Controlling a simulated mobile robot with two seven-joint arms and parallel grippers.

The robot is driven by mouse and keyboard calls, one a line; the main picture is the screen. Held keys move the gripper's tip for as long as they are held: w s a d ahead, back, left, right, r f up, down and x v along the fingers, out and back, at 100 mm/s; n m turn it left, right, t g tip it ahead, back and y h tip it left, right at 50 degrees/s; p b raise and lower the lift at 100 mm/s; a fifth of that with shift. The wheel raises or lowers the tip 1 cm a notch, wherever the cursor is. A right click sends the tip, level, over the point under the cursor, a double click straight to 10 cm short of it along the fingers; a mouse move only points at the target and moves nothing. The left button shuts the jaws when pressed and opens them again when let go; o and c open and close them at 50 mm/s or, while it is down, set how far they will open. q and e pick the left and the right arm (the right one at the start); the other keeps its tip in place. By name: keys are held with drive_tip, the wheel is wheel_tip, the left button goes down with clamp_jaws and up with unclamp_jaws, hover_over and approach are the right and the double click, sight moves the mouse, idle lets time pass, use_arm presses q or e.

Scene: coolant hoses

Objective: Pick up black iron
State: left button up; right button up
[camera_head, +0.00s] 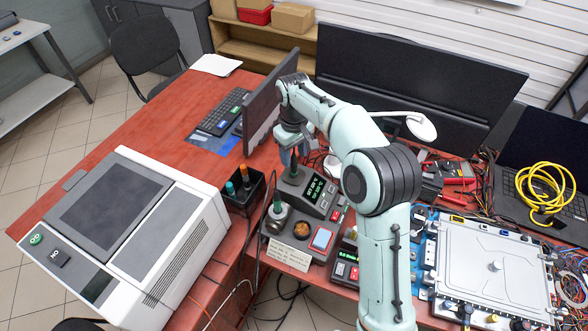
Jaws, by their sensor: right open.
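My right gripper (294,150) points down over the soldering station (311,190), with its jaws open. A slim dark upright handle (294,168), orange near its top, stands at the station just below or between the fingers. It looks like a soldering iron, but the gripper partly covers it and I cannot tell whether the fingers touch it. A second handle, dark green (277,197), stands in a holder in front and to the left. I cannot tell for sure which is the black iron. My left gripper is not in view.
A black holder (243,197) with orange and teal handles stands left of the station. A monitor (268,100) stands close behind the gripper. A large grey-white machine (120,240) fills the lower left. Cables, tools and a white-topped device (490,270) crowd the right.

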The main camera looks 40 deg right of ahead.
sight(294, 162)
drive_tip(key=shift+f+b, duration=0.3)
drive_tip(key=shift+f, duration=2.4)
clamp_jaws()
